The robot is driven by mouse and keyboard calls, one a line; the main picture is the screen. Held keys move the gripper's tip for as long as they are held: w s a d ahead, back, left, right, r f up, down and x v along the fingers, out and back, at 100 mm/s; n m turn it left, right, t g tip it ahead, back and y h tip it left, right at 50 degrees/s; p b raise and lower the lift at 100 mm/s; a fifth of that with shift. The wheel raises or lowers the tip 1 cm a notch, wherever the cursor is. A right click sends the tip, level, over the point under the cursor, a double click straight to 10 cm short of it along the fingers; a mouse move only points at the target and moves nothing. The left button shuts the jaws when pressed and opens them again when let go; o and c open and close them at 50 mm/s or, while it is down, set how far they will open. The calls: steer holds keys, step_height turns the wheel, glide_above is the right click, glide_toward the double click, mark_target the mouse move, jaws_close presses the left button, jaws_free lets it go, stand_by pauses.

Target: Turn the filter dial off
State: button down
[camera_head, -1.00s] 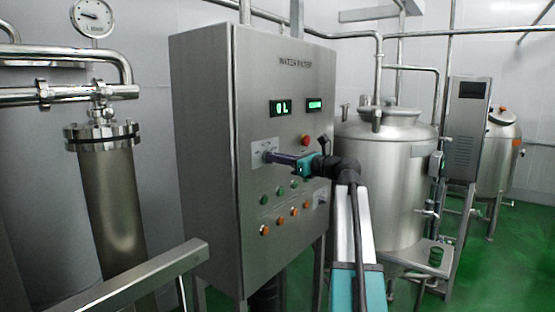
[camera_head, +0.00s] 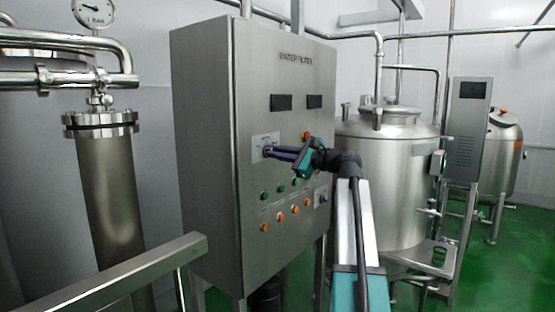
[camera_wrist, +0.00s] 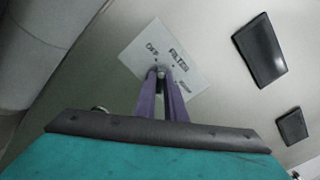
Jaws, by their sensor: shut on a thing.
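The water filter cabinet (camera_head: 205,160) is a grey steel box with a white label plate (camera_head: 258,141) on its front, where the filter dial sits. The plate also shows in the wrist view (camera_wrist: 146,48), with the words "FILTER" and "OFF" partly readable. My gripper (camera_head: 270,152) reaches the plate from the right, its purple fingers closed on the filter dial. In the wrist view the fingertips (camera_wrist: 161,76) meet at a small metallic knob (camera_wrist: 160,71). The fingers hide most of the dial. Both display screens (camera_head: 281,102) are dark.
Green and orange buttons (camera_head: 280,217) sit below the dial, and a red button (camera_head: 306,136) sits to its right, close to my arm. A steel tank (camera_head: 385,180) stands right of the cabinet. A metal rail (camera_head: 130,273) crosses the lower left.

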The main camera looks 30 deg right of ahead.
steer(key=shift+f+n+b, duration=0.1)
steer(key=shift+n+b, duration=1.1)
steer(key=shift+n, duration=0.8)
steer(key=c, duration=1.8)
jaws_free()
steer(key=shift+s, duration=0.15)
steer(key=b+v, duration=0.2)
steer(key=v, duration=1.1)
steer(key=shift+s+d+b, duration=0.1)
steer(key=shift+s+b, duration=0.15)
steer(key=shift+b, duration=0.05)
